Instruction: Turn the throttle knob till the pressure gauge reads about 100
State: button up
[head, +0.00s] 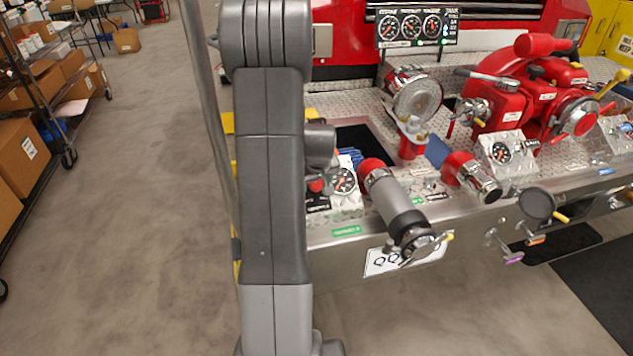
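A red round knob (316,185) shows just right of my arm, on a small panel at the left of the bumper; I cannot tell for sure that it is the throttle knob. A black dial gauge (343,181) with an orange needle sits beside it. A black display (416,27) at the top carries three more dials with orange needles. Their labels and readings are too small to read surely, so I cannot tell which is the pressure gauge. My grey arm stands upright in front, its wrist end near the red knob. My gripper's fingers are not clearly visible, largely hidden by the arm.
A grey nozzle (393,203) points forward over the bumper edge, right of the gauge. A second gauge (501,152), chrome outlets and a red monitor (540,95) stand farther right. Shelves with cardboard boxes (22,150) line the left. The floor between is clear.

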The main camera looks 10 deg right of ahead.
jog(key=c, duration=0.8)
jog(key=shift+f+m+b, duration=0.15)
jog(key=shift+m+b, duration=0.25)
jog(key=shift+b, duration=0.05)
jog(key=shift+m+b, duration=0.3)
jog(key=shift+m, duration=0.4)
jog(key=shift+r, duration=0.2)
jog(key=o, duration=0.9)
jog(key=shift+o, duration=0.2)
jog(key=shift+r, duration=0.1)
jog(key=v, duration=1.3)
jog(key=shift+d+r+b, duration=0.2)
jog(key=shift+r+b, duration=0.1)
